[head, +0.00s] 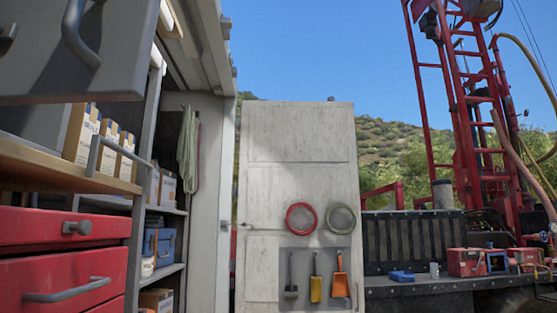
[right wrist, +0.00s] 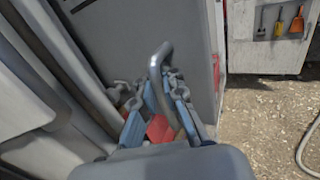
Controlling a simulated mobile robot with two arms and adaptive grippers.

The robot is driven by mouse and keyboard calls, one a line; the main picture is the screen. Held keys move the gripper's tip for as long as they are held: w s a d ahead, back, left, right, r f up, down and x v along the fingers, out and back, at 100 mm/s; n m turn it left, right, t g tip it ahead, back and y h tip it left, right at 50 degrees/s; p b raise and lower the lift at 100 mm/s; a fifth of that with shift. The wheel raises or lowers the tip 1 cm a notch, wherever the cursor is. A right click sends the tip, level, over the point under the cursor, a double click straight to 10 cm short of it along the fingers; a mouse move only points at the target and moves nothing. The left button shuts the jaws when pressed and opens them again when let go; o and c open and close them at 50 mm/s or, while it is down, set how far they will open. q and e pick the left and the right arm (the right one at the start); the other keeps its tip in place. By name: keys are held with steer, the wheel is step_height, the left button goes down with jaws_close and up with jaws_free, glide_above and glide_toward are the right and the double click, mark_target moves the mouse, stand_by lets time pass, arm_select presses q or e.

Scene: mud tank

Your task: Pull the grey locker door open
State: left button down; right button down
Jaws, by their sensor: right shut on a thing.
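In the right wrist view, a grey metal bar handle (right wrist: 156,68) stands out from a flat grey door panel (right wrist: 190,35). My right gripper (right wrist: 162,88) is shut on this handle, with its fingers on both sides of the bar. The fingers hide the handle's lower part. In the head view, a grey panel (head: 115,65) with a curved grey handle (head: 77,35) fills the upper left. I cannot tell whether it is the panel seen from the wrist. Neither gripper shows in the head view.
Red drawers (head: 60,255) stand below a wooden shelf with cardboard boxes (head: 82,135) at the left. An open white door (head: 297,130) with hanging tools stands in the middle. A red drilling rig (head: 475,120) is at the right. Gravelly ground (right wrist: 265,115) beside the panel is mostly clear, with a hose.

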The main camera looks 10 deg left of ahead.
mark_target(64, 3)
steer(key=shift+s+a+f, duration=0.2)
steer(key=shift+s+a, duration=0.7)
steer(key=shift+s, duration=0.25)
steer(key=shift+r, duration=0.1)
stand_by(0.3)
steer(key=c, duration=1.7)
jaws_free()
steer(key=shift+s, duration=0.1)
steer(key=shift+c, duration=0.2)
steer(key=shift+s+d+r, duration=0.1)
steer(key=shift+s+d, duration=0.5)
steer(key=shift+d, duration=0.25)
steer(key=shift+m+t, duration=0.3)
steer(key=shift+m, duration=0.1)
steer(key=s+d, duration=0.2)
steer(key=d, duration=0.1)
steer(key=s+d, duration=0.3)
steer(key=s+d+r, duration=0.1)
steer(key=s+d, duration=0.1)
steer(key=d, duration=0.1)
steer(key=shift+s, duration=0.25)
